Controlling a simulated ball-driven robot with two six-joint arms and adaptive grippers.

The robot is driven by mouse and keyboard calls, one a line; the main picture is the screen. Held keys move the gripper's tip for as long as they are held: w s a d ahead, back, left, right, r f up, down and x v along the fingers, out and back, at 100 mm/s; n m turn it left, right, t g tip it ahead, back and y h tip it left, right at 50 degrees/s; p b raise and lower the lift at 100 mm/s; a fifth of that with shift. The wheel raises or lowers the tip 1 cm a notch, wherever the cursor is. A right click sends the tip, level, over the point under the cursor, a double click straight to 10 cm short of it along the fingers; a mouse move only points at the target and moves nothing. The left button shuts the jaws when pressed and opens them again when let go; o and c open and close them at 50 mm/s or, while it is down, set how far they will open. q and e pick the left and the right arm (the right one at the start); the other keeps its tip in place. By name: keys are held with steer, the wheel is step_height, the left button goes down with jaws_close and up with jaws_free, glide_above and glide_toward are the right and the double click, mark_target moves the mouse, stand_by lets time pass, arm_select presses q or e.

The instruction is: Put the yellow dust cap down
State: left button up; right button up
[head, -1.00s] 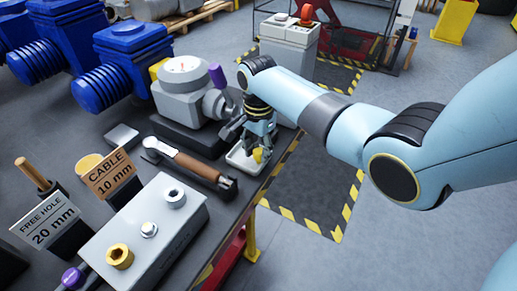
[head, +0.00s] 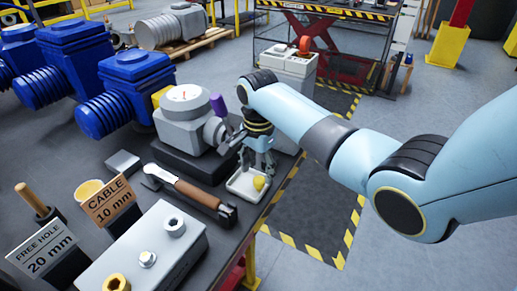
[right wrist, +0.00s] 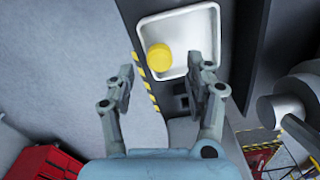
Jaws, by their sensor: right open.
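The yellow dust cap (head: 259,183) lies in a shallow white tray (head: 241,191) near the bench's right edge. In the right wrist view the cap (right wrist: 159,57) rests inside the tray (right wrist: 203,36), towards its lower left side. My right gripper (head: 259,165) is just above the tray. In the right wrist view its fingers (right wrist: 165,80) are spread apart, with nothing between them, and the cap is beyond the fingertips. My left gripper is in neither view.
A grey valve actuator with a dial (head: 183,101) stands left of my right gripper. A hammer (head: 190,190) lies left of the tray. A grey block with fittings (head: 150,262) and two signs stand nearer. Blue motors (head: 125,90) stand at far left.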

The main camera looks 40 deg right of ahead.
mark_target(259, 179)
step_height(259, 179, up, 9)
steer(key=shift+f, duration=0.15)
stand_by(0.5)
